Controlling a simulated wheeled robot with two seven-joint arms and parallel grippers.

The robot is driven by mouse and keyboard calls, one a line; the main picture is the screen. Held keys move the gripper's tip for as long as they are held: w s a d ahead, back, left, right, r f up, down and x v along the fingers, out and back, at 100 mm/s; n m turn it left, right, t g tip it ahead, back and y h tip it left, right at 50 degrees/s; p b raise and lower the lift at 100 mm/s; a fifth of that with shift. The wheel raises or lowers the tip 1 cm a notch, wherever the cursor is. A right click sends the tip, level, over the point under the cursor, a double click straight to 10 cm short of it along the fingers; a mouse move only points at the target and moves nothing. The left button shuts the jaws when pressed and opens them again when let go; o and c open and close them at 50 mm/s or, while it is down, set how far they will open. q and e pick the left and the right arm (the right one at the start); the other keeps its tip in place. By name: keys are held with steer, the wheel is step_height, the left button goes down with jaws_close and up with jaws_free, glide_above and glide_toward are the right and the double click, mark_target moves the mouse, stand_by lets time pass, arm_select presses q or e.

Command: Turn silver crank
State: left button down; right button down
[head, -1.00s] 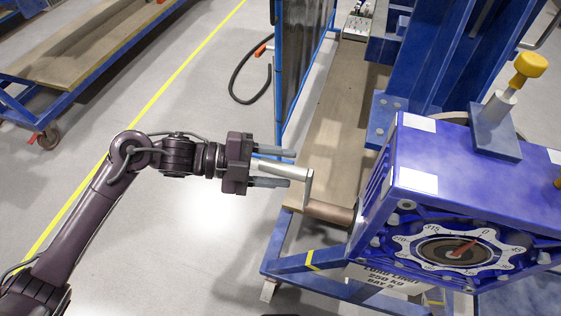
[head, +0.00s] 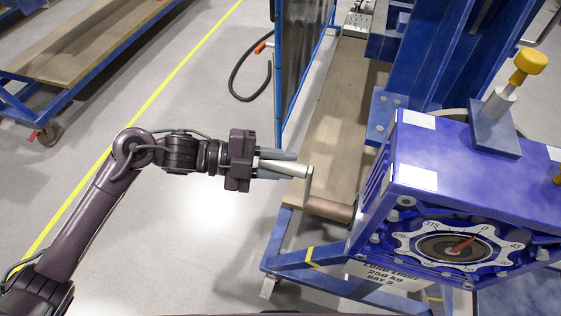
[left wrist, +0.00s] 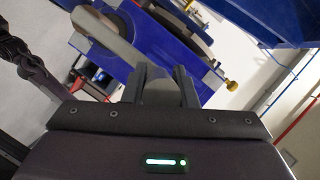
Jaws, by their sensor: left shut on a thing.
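The silver crank (head: 309,186) sits at the left side of the blue gearbox (head: 440,165), on a brownish shaft (head: 329,209). Its handle points left toward my arm. My left gripper (head: 279,164) is shut on the crank handle, with one finger on each side of it. In the left wrist view the two fingers (left wrist: 162,88) stand upright in front of the blue gearbox; the grip itself is partly hidden there. A dial with a red pointer (head: 463,245) shows on the gearbox's front face. My right gripper is not in view.
A blue cart with a wooden deck (head: 335,120) carries the gearbox. A yellow knob (head: 531,62) stands on top of the gearbox. Another wooden-topped cart (head: 80,45) is at the upper left. A black hose (head: 240,75) lies on the floor. The floor around my left arm is clear.

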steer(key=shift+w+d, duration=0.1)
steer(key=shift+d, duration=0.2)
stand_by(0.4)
arm_select(q)
steer(key=shift+f, duration=0.1)
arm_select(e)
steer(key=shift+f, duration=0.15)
